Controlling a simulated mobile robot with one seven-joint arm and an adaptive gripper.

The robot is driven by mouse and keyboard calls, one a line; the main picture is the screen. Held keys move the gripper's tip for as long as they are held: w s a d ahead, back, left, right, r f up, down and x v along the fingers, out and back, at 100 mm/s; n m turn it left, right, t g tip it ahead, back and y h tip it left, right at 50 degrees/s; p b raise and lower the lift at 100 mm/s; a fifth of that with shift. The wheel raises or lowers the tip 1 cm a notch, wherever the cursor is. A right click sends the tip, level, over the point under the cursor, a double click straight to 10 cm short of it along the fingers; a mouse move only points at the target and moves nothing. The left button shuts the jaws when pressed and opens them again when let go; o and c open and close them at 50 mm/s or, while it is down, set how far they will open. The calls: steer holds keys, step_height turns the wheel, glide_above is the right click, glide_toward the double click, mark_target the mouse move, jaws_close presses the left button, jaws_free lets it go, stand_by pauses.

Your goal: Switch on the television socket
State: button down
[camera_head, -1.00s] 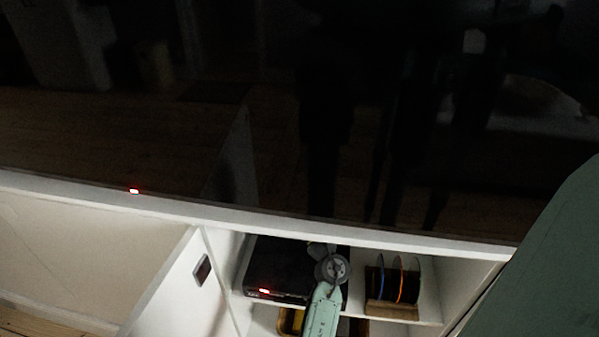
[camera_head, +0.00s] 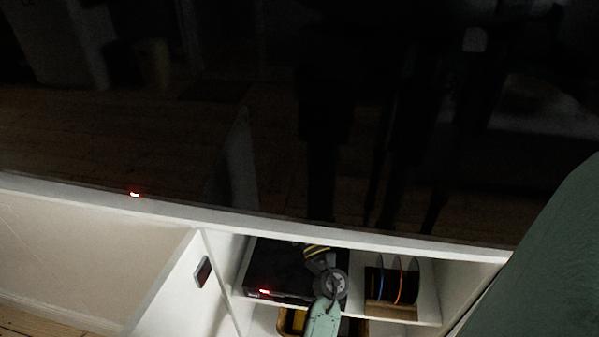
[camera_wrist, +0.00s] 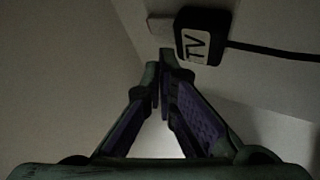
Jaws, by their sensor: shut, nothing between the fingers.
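In the wrist view a dark plug with a white label reading "TV" (camera_wrist: 204,36) sits at the top, with a dark cable running off to the right. A pale block that looks like the socket (camera_wrist: 160,29) shows partly to the left of the plug. My gripper (camera_wrist: 164,64) is shut and empty, its fingertips just below the block and left of the plug. I cannot tell whether they touch the block. The switch itself is not clear to see. In the head view the fingers are hidden in the cabinet. The television (camera_head: 270,110) has a dark screen and a red light.
The white cabinet (camera_head: 260,226) runs under the television. A black box (camera_head: 275,270) with a red light lies on its shelf, close to my arm. A rack with several discs (camera_head: 392,285) stands to the right. A yellowish container (camera_head: 291,322) sits below.

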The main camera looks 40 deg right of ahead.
steer(key=shift+s+a+r+p, duration=0.3)
steer(key=shift+s+a, duration=0.3)
steer(key=shift+a, duration=0.1)
steer(key=shift+s+a+r+p, duration=0.25)
steer(key=shift+s+a, duration=0.3)
steer(key=shift+a, duration=0.15)
